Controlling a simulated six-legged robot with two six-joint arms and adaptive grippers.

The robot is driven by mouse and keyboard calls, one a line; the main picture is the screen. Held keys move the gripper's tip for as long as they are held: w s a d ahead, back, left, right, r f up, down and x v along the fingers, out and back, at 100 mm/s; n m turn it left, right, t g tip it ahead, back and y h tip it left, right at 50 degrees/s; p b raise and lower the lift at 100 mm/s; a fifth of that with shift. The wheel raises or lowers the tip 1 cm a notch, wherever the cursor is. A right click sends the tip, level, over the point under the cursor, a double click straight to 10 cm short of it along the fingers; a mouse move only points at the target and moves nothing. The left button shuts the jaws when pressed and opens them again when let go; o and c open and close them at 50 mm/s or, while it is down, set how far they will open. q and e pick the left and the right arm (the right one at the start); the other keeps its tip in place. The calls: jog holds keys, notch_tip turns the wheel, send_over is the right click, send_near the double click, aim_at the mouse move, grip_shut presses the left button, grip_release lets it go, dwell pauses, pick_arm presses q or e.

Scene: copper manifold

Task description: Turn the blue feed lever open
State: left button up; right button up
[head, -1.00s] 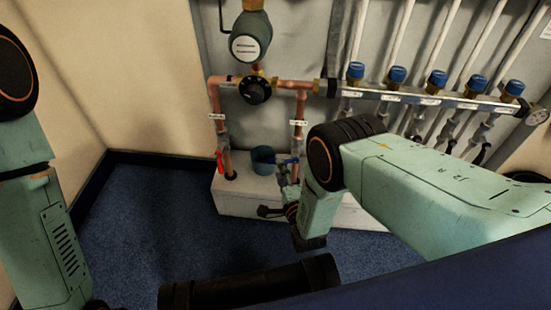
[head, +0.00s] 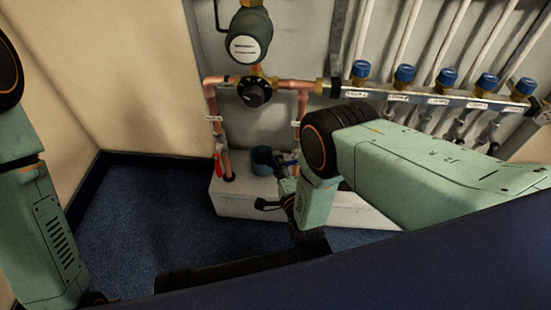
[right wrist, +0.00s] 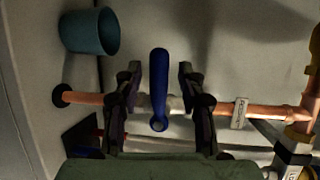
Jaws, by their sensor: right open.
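The blue feed lever (right wrist: 158,88) stands out toward the camera in the right wrist view, on a copper pipe that runs across the picture. My right gripper (right wrist: 159,75) is open, with one finger on each side of the lever. Gaps show between the lever and both fingers, so it is not gripped. In the head view the lever (head: 286,162) is a small blue bit, partly hidden by my right gripper (head: 280,186) and wrist. Only links of my left arm show at the left edge; its gripper is out of view.
A teal cup (head: 263,159) stands on the pale ledge (head: 245,205) beside the lever. A red lever (head: 217,166) is on the left copper pipe. A black dial (head: 254,91) and a manifold bar with several blue caps (head: 404,74) are above. Blue floor (head: 130,220) is clear at left.

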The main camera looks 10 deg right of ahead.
jog(key=shift+w+f, duration=0.15)
jog(key=shift+w, duration=0.25)
jog(key=shift+c, duration=0.2)
grip_shut()
dwell(0.5)
